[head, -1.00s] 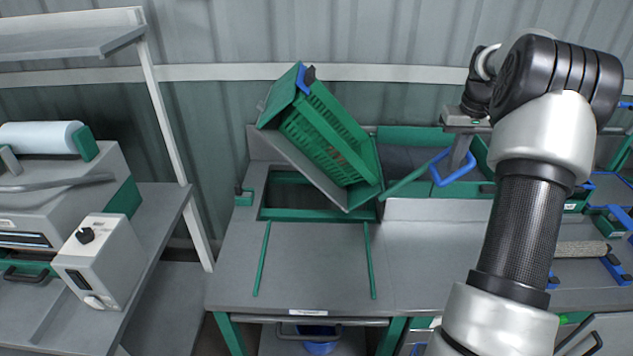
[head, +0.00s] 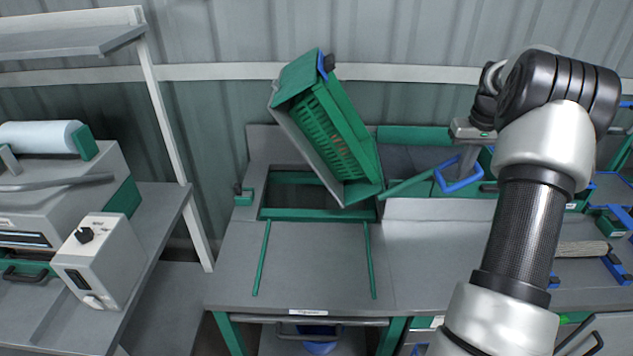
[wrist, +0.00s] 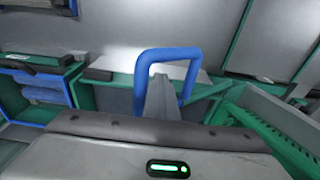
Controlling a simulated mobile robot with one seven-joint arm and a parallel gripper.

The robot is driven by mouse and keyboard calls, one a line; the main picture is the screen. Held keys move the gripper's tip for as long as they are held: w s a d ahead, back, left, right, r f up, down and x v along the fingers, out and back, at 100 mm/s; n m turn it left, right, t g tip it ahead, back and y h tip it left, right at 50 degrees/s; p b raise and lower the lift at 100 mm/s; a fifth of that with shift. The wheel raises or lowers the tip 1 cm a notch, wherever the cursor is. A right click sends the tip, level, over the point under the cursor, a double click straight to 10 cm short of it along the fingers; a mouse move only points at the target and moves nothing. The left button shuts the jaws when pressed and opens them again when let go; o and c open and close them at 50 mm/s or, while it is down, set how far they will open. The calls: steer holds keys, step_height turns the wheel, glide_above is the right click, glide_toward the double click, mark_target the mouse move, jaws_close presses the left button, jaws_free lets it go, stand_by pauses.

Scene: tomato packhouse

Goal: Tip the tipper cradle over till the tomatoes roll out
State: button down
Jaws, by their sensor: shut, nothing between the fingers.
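The tipper cradle (head: 297,137), a grey and green frame, stands steeply tilted over the bench opening, its raised end at upper left. A green slatted crate (head: 322,135) sits in it, leaning right. Tomatoes cannot be made out; faint orange-brown shows through the slats. A green lever with a blue loop handle (head: 462,183) sticks out to the cradle's right. My gripper (head: 467,170) is shut at the handle, with nothing held between its fingers. In the wrist view the blue handle (wrist: 165,54) rises around my fingers (wrist: 160,98); contact cannot be told.
Green-edged bins (head: 415,137) stand right of the cradle against the back wall. The grey bench top (head: 310,262) in front is clear apart from two green rails. A grey machine (head: 100,260) stands on the left bench. My arm covers part of the right side.

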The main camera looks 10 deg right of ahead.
steer(key=shift+s+d+f, duration=0.1)
steer(key=shift+s+d, duration=0.05)
steer(key=shift+d, duration=0.05)
steer(key=f, duration=0.1)
steer(key=d+f, duration=0.2)
steer(key=shift+s+d+f+b, duration=0.15)
steer(key=shift+s+f+b, duration=0.15)
steer(key=shift+b, duration=0.1)
stand_by(0.3)
